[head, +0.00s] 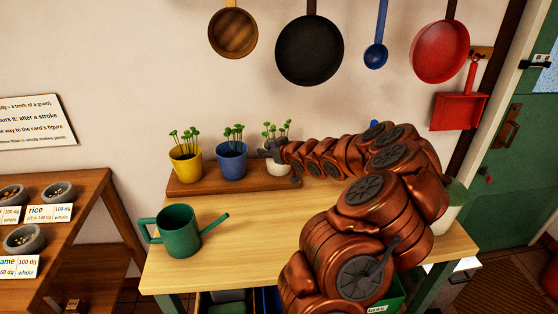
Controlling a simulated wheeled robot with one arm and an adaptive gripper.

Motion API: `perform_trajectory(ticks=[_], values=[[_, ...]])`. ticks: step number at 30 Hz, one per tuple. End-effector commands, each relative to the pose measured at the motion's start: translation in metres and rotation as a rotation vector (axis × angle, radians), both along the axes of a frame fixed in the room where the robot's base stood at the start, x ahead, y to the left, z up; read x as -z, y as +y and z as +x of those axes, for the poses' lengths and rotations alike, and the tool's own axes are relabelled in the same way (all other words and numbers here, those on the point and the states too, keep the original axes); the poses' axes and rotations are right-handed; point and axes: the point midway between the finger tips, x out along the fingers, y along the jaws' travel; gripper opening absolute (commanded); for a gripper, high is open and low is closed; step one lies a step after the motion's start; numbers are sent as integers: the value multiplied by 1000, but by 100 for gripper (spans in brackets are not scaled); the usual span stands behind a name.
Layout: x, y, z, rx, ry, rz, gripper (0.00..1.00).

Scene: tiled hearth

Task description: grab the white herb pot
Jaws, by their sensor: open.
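The white herb pot (278,169) with green sprouts stands at the right of a row of herb pots on a brown wooden board (240,184). A yellow pot (186,167) and a blue pot (232,161), both with sprouts, stand to its left. My arm reaches in from the right, and my gripper (281,164) is open at the white pot. One dark finger shows near its rim and another lower at its right. The arm and gripper hide part of the pot. I cannot tell whether the fingers touch it.
A green watering can (178,232) stands at the table's front left. Pans (309,50) and a blue ladle (376,56) hang on the wall above. The wooden table (255,236) is clear right of the can. A shelf (80,205) with small bowls stands left.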

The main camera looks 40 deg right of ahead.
Motion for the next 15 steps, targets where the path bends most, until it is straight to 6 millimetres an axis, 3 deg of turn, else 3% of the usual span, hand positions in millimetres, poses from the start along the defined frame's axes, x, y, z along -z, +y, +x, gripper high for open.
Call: perform_trajectory(ticks=[7,15], values=[[0,0,1,-1,0,0,41],[0,0,0,-1,-1,-1,13]])
